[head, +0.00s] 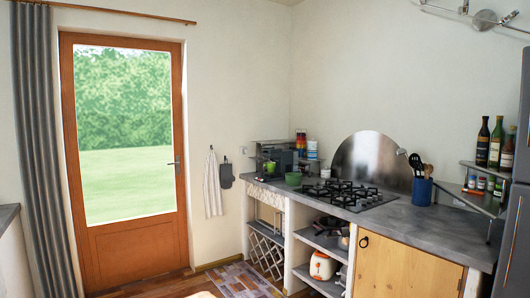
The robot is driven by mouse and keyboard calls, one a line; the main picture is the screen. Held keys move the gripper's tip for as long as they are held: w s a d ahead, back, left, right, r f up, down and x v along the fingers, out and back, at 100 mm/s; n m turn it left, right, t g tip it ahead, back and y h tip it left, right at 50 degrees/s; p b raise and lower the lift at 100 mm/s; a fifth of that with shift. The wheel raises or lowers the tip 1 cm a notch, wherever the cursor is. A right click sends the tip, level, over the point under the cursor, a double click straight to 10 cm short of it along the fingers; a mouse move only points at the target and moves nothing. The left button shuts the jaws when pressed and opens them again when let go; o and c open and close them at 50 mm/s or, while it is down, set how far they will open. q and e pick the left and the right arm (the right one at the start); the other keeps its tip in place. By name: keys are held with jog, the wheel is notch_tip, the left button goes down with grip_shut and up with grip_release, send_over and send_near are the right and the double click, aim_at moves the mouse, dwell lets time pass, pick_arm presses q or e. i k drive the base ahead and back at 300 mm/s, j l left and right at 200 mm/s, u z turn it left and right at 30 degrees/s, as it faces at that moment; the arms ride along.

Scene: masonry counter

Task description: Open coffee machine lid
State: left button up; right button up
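A dark boxy appliance (284,161), which looks like the coffee machine, stands at the far left end of the counter, against the wall. It is small and far off, so I cannot tell whether its lid is open or shut. Neither of my grippers shows in the head view.
The grey counter (420,222) carries a gas hob (345,194) and a blue utensil holder (422,191). Bottles (483,142) stand on a shelf at right. Open shelves and a wooden cabinet door (400,268) are below. A rug (242,279) lies on the floor before the counter's left end.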

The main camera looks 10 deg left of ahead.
aim_at(270, 150)
jog(key=u, duration=0.45)
jog(key=i, duration=1.45)
jog(key=i+j, duration=0.1)
jog(key=i, duration=2.8)
jog(key=i+j, duration=0.1)
jog(key=i, duration=1.3)
jog(key=l+z, duration=0.05)
jog(key=l, duration=0.05)
